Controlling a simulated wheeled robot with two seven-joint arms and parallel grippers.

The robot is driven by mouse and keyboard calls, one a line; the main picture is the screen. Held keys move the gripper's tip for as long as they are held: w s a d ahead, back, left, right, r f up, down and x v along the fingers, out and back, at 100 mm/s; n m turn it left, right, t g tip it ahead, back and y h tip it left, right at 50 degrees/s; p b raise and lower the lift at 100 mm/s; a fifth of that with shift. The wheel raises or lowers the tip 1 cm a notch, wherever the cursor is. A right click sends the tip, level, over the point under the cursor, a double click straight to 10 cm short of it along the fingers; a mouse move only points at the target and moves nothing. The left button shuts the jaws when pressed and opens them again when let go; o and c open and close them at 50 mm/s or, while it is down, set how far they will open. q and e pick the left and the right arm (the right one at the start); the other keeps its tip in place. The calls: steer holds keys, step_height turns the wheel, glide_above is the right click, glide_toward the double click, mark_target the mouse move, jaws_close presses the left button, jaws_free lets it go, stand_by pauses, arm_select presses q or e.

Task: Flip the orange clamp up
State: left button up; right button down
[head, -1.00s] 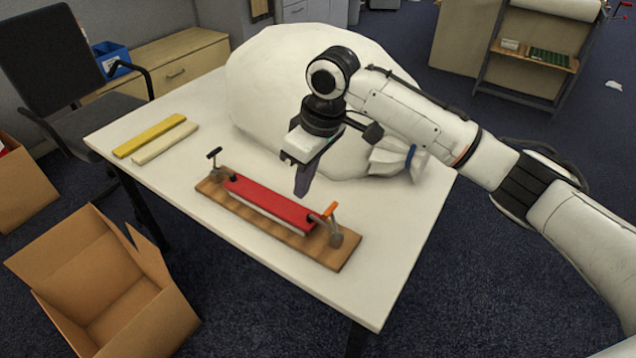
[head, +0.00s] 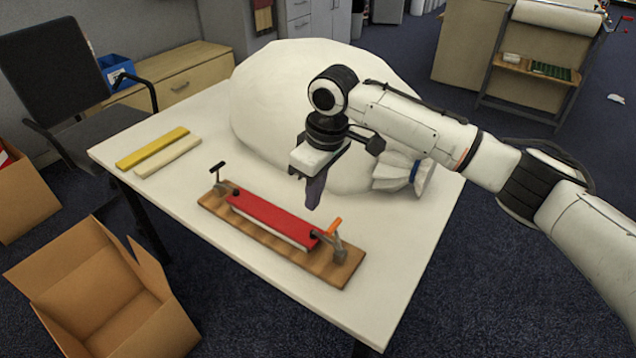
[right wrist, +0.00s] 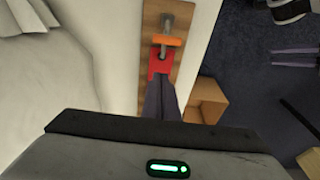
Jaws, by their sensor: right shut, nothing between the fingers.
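The orange clamp (head: 333,227) has an orange handle on a grey metal base and stands at the right end of a wooden board (head: 345,275). Its arm reaches over the end of a red bar (head: 270,219) that lies on a white strip. A second clamp with a black handle (head: 217,170) stands upright at the board's left end. My right gripper (head: 313,203) is shut and empty, pointing down above the table behind the orange clamp, apart from it. In the right wrist view the orange handle (right wrist: 168,41) shows just beyond the fingertips (right wrist: 163,80). My left gripper is out of view.
A large white sack (head: 300,85) fills the back of the table (head: 150,195). Yellow and cream bars (head: 152,148) lie at the left. A cardboard box (head: 95,290) stands on the floor at front left. The table's front right is clear.

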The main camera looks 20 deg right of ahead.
mark_target(312, 231)
steer(key=f, duration=0.4)
steer(key=shift+w+a, duration=0.2)
steer(key=shift+w, duration=0.05)
steer(key=shift+s+d+r+p, duration=0.15)
steer(key=shift+s+d+r, duration=0.05)
steer(key=shift+s+d, duration=0.4)
steer(key=shift+s+d+r+p, duration=0.2)
steer(key=shift+s+d, duration=0.2)
steer(key=shift+s, duration=0.25)
steer(key=shift+s+d, duration=0.2)
steer(key=shift+s, duration=0.1)
